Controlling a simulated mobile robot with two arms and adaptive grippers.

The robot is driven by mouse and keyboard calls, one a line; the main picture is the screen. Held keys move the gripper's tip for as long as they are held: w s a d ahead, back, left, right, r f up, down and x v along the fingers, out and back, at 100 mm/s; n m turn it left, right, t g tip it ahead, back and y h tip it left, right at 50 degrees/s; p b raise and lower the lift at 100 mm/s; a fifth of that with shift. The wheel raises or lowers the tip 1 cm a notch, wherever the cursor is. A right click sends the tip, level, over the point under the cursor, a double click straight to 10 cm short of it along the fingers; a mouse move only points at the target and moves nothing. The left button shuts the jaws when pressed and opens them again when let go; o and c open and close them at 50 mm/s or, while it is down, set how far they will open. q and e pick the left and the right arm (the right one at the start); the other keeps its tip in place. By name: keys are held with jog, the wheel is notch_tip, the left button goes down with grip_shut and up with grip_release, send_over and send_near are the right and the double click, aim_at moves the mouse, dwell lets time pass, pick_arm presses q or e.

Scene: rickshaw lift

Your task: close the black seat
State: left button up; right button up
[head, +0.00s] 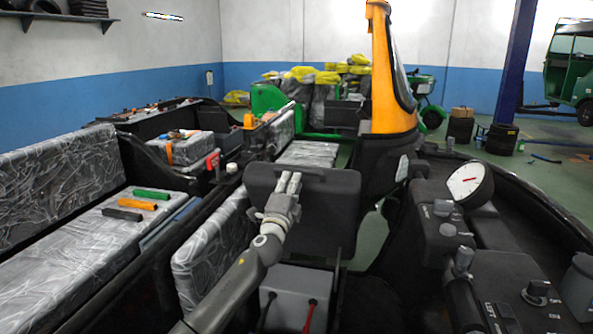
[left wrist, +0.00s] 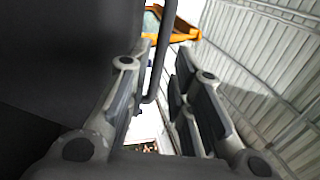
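The black seat (head: 335,215) stands raised, roughly upright, in the middle of the head view, above an open space with a grey box. My left gripper (head: 289,182) points upward in front of the seat's face, overlapping its left part. In the left wrist view, a dark surface (left wrist: 65,50), which looks like the seat, fills the left side close beside one finger. My right gripper is not in view.
A grey box (head: 285,298) with red parts sits below the seat. A control panel with a round dial (head: 467,181) is at the right. Wrapped grey seats (head: 75,250) with coloured blocks are at the left. An orange vehicle front (head: 388,80) rises behind.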

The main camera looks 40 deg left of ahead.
pick_arm(q)
jog(key=shift+x, duration=3.05)
grip_shut()
